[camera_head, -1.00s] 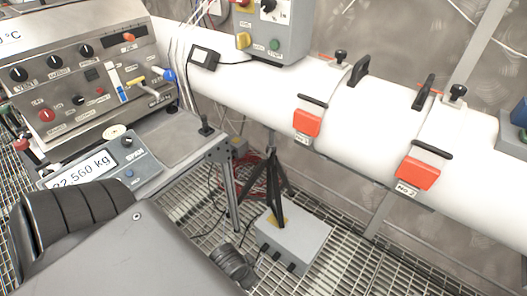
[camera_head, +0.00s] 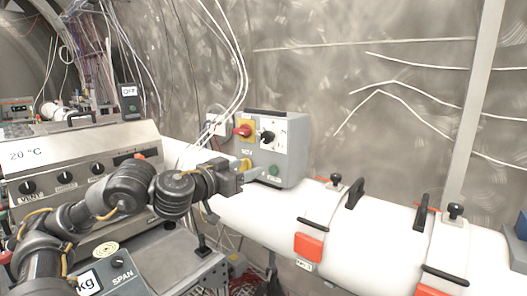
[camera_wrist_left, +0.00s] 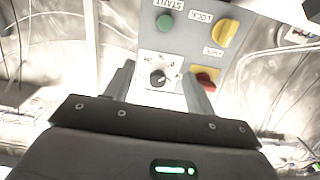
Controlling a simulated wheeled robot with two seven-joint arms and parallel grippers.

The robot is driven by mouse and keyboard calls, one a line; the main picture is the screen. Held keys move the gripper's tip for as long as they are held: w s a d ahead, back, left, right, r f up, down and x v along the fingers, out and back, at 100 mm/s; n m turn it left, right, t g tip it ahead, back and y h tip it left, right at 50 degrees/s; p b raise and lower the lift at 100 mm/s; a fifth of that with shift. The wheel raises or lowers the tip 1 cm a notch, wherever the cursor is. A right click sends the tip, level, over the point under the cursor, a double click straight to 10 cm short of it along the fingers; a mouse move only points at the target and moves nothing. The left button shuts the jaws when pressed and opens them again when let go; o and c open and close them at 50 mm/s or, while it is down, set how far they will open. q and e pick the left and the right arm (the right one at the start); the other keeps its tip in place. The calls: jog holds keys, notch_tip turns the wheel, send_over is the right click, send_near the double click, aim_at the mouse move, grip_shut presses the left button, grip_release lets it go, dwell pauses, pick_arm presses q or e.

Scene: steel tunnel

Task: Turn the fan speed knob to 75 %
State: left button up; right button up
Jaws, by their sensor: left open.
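The fan speed knob (camera_head: 267,137) is a small black knob on a white dial plate on the front of a grey control box (camera_head: 293,160). In the left wrist view the knob (camera_wrist_left: 157,78) shows between my two fingers, apart from both. The dial marks are too small to read. My left gripper (camera_head: 250,174) is open and empty, in front of the box's lower left part, below the knob in the head view. It also shows at the near side of the left wrist view (camera_wrist_left: 158,90). My right gripper is not in view.
The box also carries a red knob on a yellow plate (camera_head: 243,130), a yellow knob (camera_wrist_left: 225,34) and a green button (camera_head: 274,170). A white duct (camera_head: 380,240) with red-latched clamps runs below. A steel panel (camera_head: 90,165) stands left, behind my arm.

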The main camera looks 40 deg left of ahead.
pick_arm(q)
send_near(265, 138)
jog(key=s+f, duration=0.1)
jog(key=shift+r, duration=0.55)
jog(key=shift+n, duration=0.3)
jog(key=w+p, duration=0.2)
jog(key=p, duration=0.1)
jog(key=w+p, duration=0.3)
jog(key=shift+r+p, duration=0.25)
jog(key=shift+p, duration=0.1)
jog(key=shift+w+a+f, duration=0.1)
jog(key=shift+w+f, duration=0.15)
jog(key=shift+w, duration=1.05)
jog(key=shift+w+f, duration=0.2)
jog(key=shift+w, duration=1.15)
jog(key=c, duration=1)
